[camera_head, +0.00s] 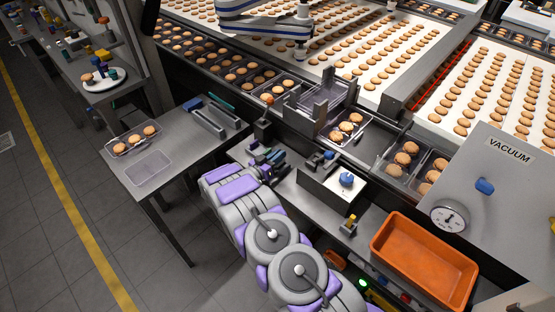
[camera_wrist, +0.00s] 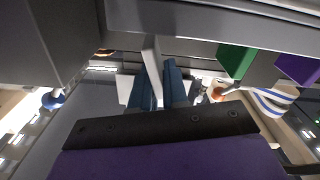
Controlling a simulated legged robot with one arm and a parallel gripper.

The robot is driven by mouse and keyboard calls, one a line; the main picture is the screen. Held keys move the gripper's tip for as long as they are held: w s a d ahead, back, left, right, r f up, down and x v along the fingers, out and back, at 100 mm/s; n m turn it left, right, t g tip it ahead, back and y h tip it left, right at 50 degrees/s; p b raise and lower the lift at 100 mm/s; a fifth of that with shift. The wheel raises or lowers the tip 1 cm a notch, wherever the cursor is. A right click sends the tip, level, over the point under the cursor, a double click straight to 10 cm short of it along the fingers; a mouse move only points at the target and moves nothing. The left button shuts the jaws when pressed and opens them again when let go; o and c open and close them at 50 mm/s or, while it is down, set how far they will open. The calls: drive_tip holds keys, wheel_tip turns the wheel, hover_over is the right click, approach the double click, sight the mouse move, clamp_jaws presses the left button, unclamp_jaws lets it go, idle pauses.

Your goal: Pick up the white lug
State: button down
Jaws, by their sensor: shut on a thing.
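The white lug (camera_wrist: 152,58) is a narrow pale bar in the wrist view. It stands between the two blue fingers of my gripper (camera_wrist: 157,72), and its upper end meets a grey metal edge. My gripper is shut on the lug. In the head view, my grey and purple arm reaches up to the steel bench beside the conveyor. The dark end of the arm is small there, and I cannot make out the lug in that view.
A steel side table (camera_head: 183,160) at left holds a clear tray of biscuits (camera_head: 121,152). An orange bin (camera_head: 455,267) and a grey vacuum unit (camera_head: 505,180) stand at right. Biscuit trays line the conveyor.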

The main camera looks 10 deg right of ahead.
drive_tip(key=s+a+r+p, duration=0.1)
drive_tip(key=s+a, duration=0.1)
drive_tip(key=s, duration=0.5)
drive_tip(key=s+a+r+p, duration=0.1)
drive_tip(key=s+a+p, duration=0.15)
drive_tip(key=s, duration=0.55)
drive_tip(key=w+d+r+m, duration=0.1)
drive_tip(key=w, duration=0.3)
drive_tip(key=w+d+r+m, duration=0.1)
drive_tip(key=w+d, duration=0.1)
drive_tip(key=w, duration=0.3)
drive_tip(key=w+d+r+m, duration=0.1)
drive_tip(key=w+d, duration=0.1)
drive_tip(key=w, duration=0.3)
drive_tip(key=shift+d+m+b, duration=0.15)
drive_tip(key=shift+m+b, duration=0.15)
wheel_tip(320, 180, down, 7)
drive_tip(key=b, duration=0.5)
drive_tip(key=shift+r, duration=0.2)
drive_tip(key=shift+f, duration=0.1)
drive_tip(key=shift+f, duration=0.45)
drive_tip(key=c, duration=1.1)
unclamp_jaws()
drive_tip(key=shift+o, duration=0.2)
